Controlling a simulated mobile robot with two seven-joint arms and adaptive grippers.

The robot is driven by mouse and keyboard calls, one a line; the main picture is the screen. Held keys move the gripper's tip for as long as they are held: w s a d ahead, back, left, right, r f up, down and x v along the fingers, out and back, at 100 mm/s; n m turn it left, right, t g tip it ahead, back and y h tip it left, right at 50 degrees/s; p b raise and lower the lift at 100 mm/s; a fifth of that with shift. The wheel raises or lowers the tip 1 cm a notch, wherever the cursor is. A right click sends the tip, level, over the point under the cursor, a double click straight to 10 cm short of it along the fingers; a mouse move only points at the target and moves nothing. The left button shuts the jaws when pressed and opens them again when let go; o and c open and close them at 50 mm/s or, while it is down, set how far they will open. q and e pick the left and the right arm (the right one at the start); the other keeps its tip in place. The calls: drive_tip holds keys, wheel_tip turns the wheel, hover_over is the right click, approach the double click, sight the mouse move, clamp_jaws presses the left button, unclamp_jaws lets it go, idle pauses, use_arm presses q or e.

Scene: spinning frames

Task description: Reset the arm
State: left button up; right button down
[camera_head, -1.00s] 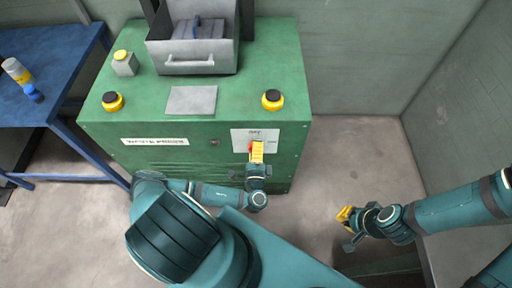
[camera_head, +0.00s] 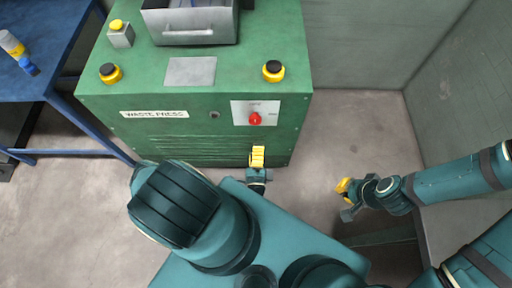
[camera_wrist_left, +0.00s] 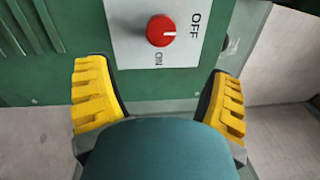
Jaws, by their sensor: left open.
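My left gripper (camera_head: 257,157) is in front of the green waste press, below its switch plate, and apart from the press. In the left wrist view its two yellow fingers (camera_wrist_left: 159,100) are spread wide with nothing between them. A red rotary knob (camera_head: 255,118) sits on the grey plate marked OFF and ON; it also shows in the left wrist view (camera_wrist_left: 161,30), ahead of the fingers and untouched. My right gripper (camera_head: 347,193) is low at the right, over the floor and far from the press; its finger opening is too small to tell.
The green waste press (camera_head: 200,95) carries a metal drawer (camera_head: 193,28), yellow-and-black buttons (camera_head: 110,73) and a grey button box (camera_head: 120,36). A blue table (camera_head: 55,75) with a bottle (camera_head: 12,44) stands left. A grey wall (camera_head: 470,110) bounds the right; floor between is clear.

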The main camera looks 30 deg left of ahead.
idle(0.3)
use_arm(q)
drive_tip(key=w+d+r+m+t+h, duration=0.1)
drive_tip(key=d+r+m+t+h, duration=0.1)
drive_tip(key=d+r+m+h, duration=0.5)
drive_tip(key=d+r+m+t+h, duration=0.2)
drive_tip(key=d+m+h, duration=0.5)
drive_tip(key=h, duration=0.6)
drive_tip(key=s+d+r+m+g+h, duration=0.2)
drive_tip(key=s+d+m+g+h, duration=0.35)
drive_tip(key=m+g+h, duration=0.7)
drive_tip(key=s+a+f+m+g+y, duration=0.25)
drive_tip(key=s+m+g+y, duration=0.35)
drive_tip(key=m, duration=0.4)
drive_tip(key=s+a+f+m+g+y, duration=0.1)
drive_tip(key=s+f+m+g+y, duration=0.3)
drive_tip(key=m+g, duration=0.5)
drive_tip(key=w+a+r+m+t+y, duration=0.2)
drive_tip(key=w+m+t+y, duration=0.2)
drive_tip(key=w, duration=0.3)
drive_tip(key=w+a+r+m+t+y, duration=0.2)
drive_tip(key=w+a+m+t+y, duration=0.1)
drive_tip(key=w+m, duration=0.4)
drive_tip(key=shift+r+t+y, duration=0.25)
drive_tip(key=shift+t+y, duration=0.5)
drive_tip(key=shift+t, duration=0.2)
